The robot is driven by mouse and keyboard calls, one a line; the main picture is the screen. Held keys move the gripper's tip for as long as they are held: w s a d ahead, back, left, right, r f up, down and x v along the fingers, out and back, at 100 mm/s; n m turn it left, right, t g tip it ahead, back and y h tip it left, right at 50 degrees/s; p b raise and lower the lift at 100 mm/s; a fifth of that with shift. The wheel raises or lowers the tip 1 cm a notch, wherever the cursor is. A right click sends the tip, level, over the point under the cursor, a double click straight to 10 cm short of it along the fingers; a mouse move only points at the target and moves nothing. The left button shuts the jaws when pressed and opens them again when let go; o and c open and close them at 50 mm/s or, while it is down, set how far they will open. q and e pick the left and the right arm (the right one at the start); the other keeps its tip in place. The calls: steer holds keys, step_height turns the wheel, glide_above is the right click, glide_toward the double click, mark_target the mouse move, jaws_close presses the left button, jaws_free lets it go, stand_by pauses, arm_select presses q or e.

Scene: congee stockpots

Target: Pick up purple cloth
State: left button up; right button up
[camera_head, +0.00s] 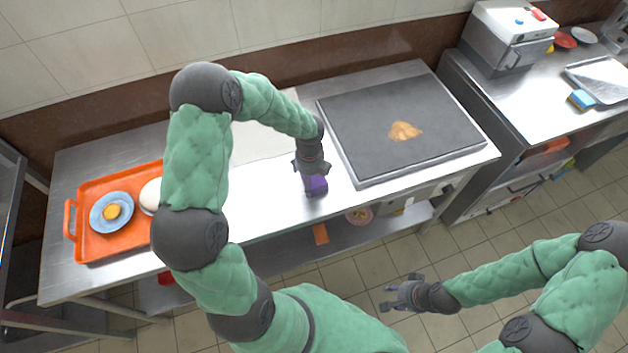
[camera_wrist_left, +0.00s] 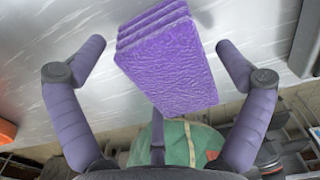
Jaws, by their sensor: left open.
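The purple cloth (camera_head: 316,185) lies folded in layers on the steel table, near its front edge. In the left wrist view the cloth (camera_wrist_left: 170,65) fills the upper middle, between and beyond the two finger tips. My left gripper (camera_head: 312,178) is open just above the cloth, partly covering it in the head view. In the left wrist view its fingers (camera_wrist_left: 160,55) stand apart on either side of the cloth, with gaps visible. My right gripper (camera_head: 388,295) is empty, with its fingers apart, over the floor in front of the table.
An orange tray (camera_head: 110,243) with a blue plate (camera_head: 97,222) and a white item stands on the left. A dark griddle plate (camera_head: 370,120) with a tan piece (camera_head: 404,131) lies to the right. A pale board (camera_head: 262,145) lies behind my left arm. Bare steel surrounds the cloth.

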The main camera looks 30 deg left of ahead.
arm_select(q)
steer(key=shift+r, duration=0.1)
steer(key=c, duration=1)
steer(key=shift+r+p, duration=0.3)
steer(key=shift+r, duration=0.2)
step_height(320, 180, up, 2)
steer(key=shift+w+r+p, duration=0.1)
steer(key=shift+r+p, duration=0.1)
steer(key=shift+p, duration=0.35)
steer(key=s+d+r+p, duration=0.1)
steer(key=s+d+r, duration=0.1)
steer(key=s+r, duration=0.2)
steer(key=s+d+r+p, duration=0.2)
steer(key=s+r, duration=0.3)
steer(key=s, duration=0.4)
steer(key=shift+d+r, duration=0.3)
steer(key=shift+d, duration=0.55)
